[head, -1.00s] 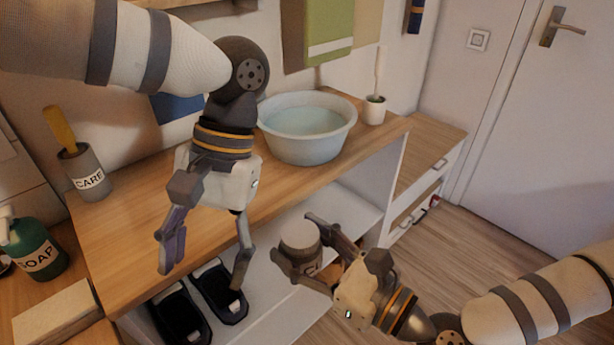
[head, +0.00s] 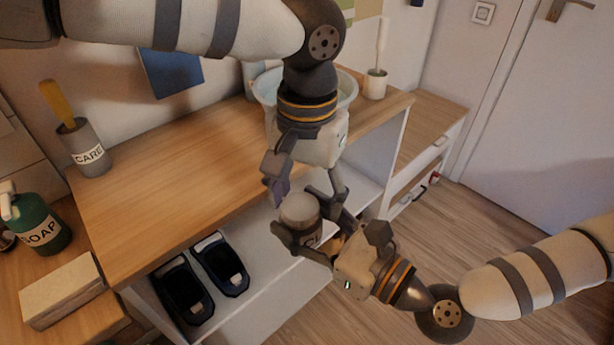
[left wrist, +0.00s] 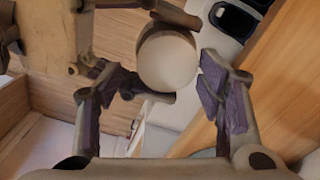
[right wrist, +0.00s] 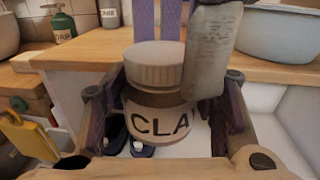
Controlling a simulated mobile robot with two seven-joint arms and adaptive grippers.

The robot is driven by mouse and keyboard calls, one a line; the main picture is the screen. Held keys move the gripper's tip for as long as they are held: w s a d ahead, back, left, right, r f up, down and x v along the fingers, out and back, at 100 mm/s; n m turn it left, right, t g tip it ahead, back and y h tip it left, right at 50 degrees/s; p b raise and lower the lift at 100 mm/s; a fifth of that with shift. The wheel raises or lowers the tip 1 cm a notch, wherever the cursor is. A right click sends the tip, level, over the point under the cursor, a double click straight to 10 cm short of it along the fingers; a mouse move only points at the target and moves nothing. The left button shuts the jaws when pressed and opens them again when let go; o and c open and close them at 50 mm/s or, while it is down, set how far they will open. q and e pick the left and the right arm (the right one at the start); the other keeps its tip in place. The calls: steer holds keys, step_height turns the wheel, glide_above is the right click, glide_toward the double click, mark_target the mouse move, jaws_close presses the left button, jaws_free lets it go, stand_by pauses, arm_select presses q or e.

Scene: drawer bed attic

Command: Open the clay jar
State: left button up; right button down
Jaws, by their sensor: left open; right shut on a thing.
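The clay jar (head: 301,217) is a small round jar with a pale, ribbed lid and a label reading "CLA" in the right wrist view (right wrist: 160,122). My right gripper (head: 308,232) is shut on the jar's body and holds it upright in front of the bench. The lid (right wrist: 154,66) sits on top. My left gripper (head: 302,190) is open and points down just above the jar. In the left wrist view the lid's top (left wrist: 167,60) shows between and beyond the open fingers. The left fingers do not appear to touch the lid.
The wooden bench top (head: 170,200) has a care cup (head: 84,148) and a basin (head: 345,88). Dark slippers (head: 220,262) lie on the shelf below. A soap bottle (head: 38,224) and white box (head: 62,290) stand at left. Open floor lies at right.

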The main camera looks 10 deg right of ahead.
arm_select(q)
steer(key=shift+s+d, duration=0.1)
steer(key=c, duration=1.2)
steer(key=o, duration=1.3)
steer(key=shift+c, duration=0.2)
steer(key=shift+r, duration=0.15)
step_height(320, 180, up, 4)
steer(key=shift+f, duration=0.1)
steer(key=r, duration=0.1)
steer(key=a+r, duration=0.1)
steer(key=r, duration=0.1)
steer(key=shift+r, duration=0.1)
steer(key=shift+c, duration=0.3)
steer(key=shift+a+r, duration=0.1)
steer(key=shift+a, duration=0.05)
step_height(320, 180, down, 8)
steer(key=shift+r, duration=0.2)
